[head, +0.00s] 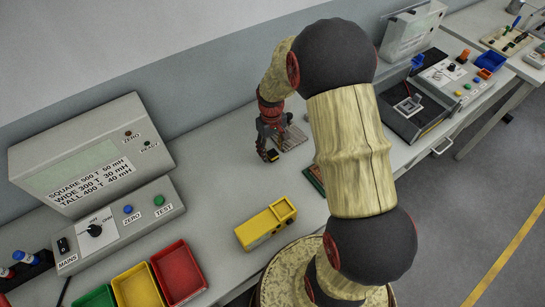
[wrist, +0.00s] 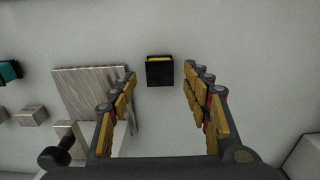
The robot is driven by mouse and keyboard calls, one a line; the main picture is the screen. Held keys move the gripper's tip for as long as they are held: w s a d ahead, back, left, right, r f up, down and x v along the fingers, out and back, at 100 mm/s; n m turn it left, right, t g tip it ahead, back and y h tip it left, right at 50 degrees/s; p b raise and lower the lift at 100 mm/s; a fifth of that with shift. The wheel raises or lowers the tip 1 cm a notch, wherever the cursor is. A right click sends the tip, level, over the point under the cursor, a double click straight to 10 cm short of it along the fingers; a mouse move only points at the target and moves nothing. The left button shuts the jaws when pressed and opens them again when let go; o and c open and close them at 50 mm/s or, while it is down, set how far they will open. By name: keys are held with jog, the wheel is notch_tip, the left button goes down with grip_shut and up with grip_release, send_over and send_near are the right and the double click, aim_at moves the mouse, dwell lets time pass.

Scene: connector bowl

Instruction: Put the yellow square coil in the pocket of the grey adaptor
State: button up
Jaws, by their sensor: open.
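A small black square piece with a yellow strip along one edge, seemingly the yellow square coil (wrist: 160,72), lies on the bench top in the wrist view. It also shows in the head view (head: 271,156). My gripper (wrist: 164,98) is open, with its yellow-padded fingers spread and the piece beyond and between their tips, not held. In the head view my gripper (head: 268,135) is low over the bench and partly hidden by its own links. A light grey square part, perhaps the grey adaptor (head: 408,105), sits in a dark tray at the right.
A grey grooved block (wrist: 82,88) lies left of the piece; it also shows in the head view (head: 294,137). A yellow box (head: 262,228), red bin (head: 180,273) and yellow bin (head: 137,287) stand nearer. A tester (head: 90,155) stands left.

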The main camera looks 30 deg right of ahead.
jog(key=shift+f, duration=0.95)
jog(key=shift+c, duration=0.4)
jog(key=c, duration=1.1)
jog(key=shift+r, duration=0.1)
grip_shut()
